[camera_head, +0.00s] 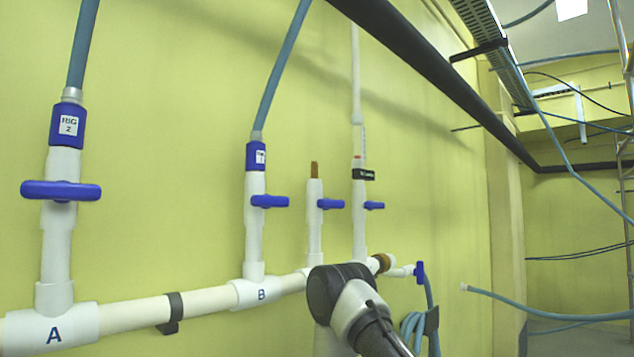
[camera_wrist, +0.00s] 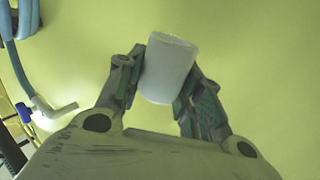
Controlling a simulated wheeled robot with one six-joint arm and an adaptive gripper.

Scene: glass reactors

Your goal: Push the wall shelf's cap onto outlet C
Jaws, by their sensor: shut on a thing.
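In the wrist view my gripper (camera_wrist: 163,82) is shut on a plain white cylindrical cap (camera_wrist: 170,66), held tilted between its two fingers. Only yellow wall shows behind the cap. In the head view my arm covers the gripper and cap. There, a short white riser (camera_head: 314,220) right of the B riser has a bare brown upper end (camera_head: 314,170) and a blue valve handle (camera_head: 330,203). No letter C is readable; my arm hides part of the pipe below, so I cannot confirm this is outlet C. The wall shelf is not recognisable in either view.
Risers A (camera_head: 57,230) and B (camera_head: 254,225) carry blue hoses. Another riser (camera_head: 359,225) stands right of the bare one. A brown fitting (camera_head: 382,263) and a coiled blue hose (camera_head: 412,328) are near my arm. A black pipe (camera_head: 430,70) crosses above.

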